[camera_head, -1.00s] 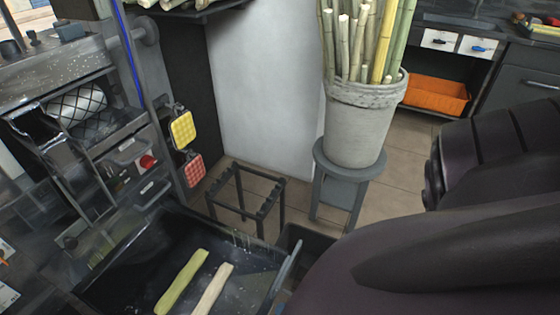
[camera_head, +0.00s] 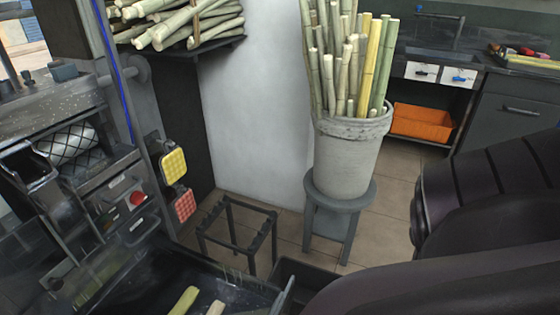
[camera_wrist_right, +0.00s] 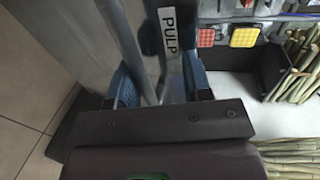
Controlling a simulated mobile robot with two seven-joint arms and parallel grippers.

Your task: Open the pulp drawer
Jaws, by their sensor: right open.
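In the right wrist view a white label reading PULP (camera_wrist_right: 170,32) sits on a grey metal face, which I take as the pulp drawer's front. A grey bar (camera_wrist_right: 129,42), likely its handle, runs down toward the gap between my fingers. My right gripper (camera_wrist_right: 157,75) is open, with blue fingers on either side of the bar's lower end. I cannot tell whether they touch it. In the head view my right arm fills the lower right, and its gripper and the PULP label are not visible there. My left gripper is not in view.
In the head view a black tray (camera_head: 135,272) with cane pieces lies at lower left. A small black stand (camera_head: 236,235) and a stool (camera_head: 337,221) bearing a bucket (camera_head: 347,160) of canes stand beyond. Machinery (camera_head: 75,185) is at left.

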